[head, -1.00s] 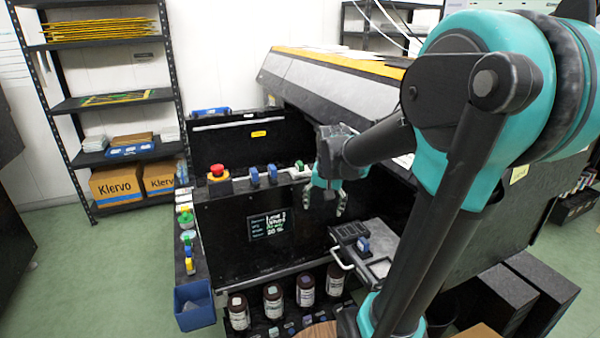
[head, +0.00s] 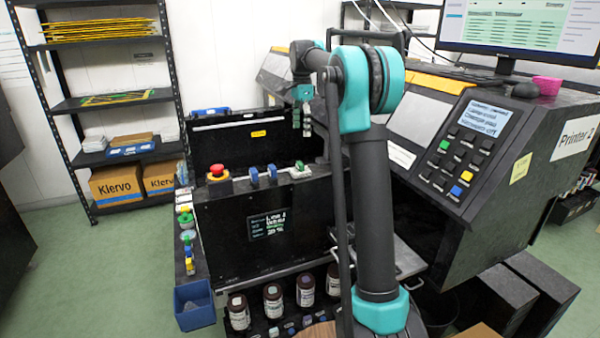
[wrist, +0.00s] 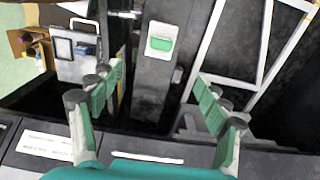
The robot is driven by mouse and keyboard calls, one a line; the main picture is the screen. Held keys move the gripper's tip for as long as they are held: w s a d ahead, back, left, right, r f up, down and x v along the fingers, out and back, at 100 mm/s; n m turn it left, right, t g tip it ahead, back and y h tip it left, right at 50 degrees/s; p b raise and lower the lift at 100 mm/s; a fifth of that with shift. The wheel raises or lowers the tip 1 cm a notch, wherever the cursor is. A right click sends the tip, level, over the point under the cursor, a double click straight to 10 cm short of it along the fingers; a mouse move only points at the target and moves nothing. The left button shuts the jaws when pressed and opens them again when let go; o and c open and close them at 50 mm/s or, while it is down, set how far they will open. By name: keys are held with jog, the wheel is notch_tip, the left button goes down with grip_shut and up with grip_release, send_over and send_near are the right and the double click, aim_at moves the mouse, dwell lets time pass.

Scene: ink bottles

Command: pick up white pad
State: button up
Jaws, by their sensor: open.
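My gripper (head: 302,124) hangs with its fingers pointing down over the back of the black machine. In the wrist view my gripper (wrist: 158,82) is open, its two green-lined fingers wide apart with nothing between them. A small pale block with a green top (wrist: 160,44) sits on a dark bar beyond the fingertips, roughly centred between them. A small green and white piece (head: 299,168) shows below my gripper in the head view; I cannot tell for sure that it is the same block. No thing is clearly recognisable as the white pad.
White rails (wrist: 240,80) stand right of the bar. A red button (head: 217,172) and blue clips (head: 263,175) line the machine's top edge. The raised black lid (head: 240,143) stands behind. Brown bottles (head: 272,300) sit in front, and the large printer (head: 480,150) is on the right.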

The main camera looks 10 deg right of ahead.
aim_at(300, 162)
notch_tip(300, 162, down, 11)
jog(key=shift+r, duration=0.15)
jog(key=shift+a+f, duration=0.15)
jog(key=shift+f, duration=1.2)
jog(key=shift+a+f, duration=0.1)
jog(key=shift+f, duration=1.2)
jog(key=shift+c, duration=0.3)
jog(key=c, duration=1.1)
jog(key=shift+r, duration=0.15)
